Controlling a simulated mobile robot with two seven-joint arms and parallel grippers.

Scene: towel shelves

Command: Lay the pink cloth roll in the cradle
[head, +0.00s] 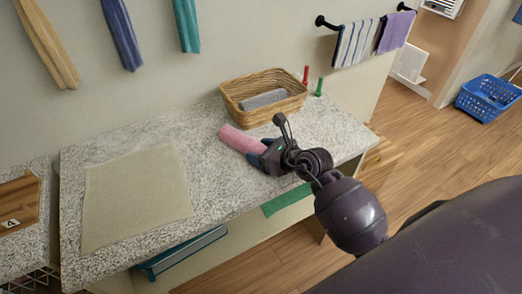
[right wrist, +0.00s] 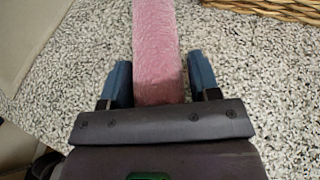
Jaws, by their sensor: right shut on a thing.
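The pink cloth roll (head: 242,139) lies on or just above the speckled counter, in front of the wicker basket; I cannot tell whether it touches the counter. My right gripper (head: 268,156) is at its near right end in the head view. In the right wrist view the pink roll (right wrist: 158,50) runs away from me between the two blue fingers of the right gripper (right wrist: 157,82), which is shut on it. I cannot make out which thing is the cradle. My left gripper is out of view.
The wicker basket (head: 284,109) holds a grey roll (head: 263,99). A red peg (head: 306,75) and a green peg (head: 319,87) stand beside it. A beige mat (head: 135,197) lies on the left of the speckled counter (head: 215,180). Towels hang on the wall.

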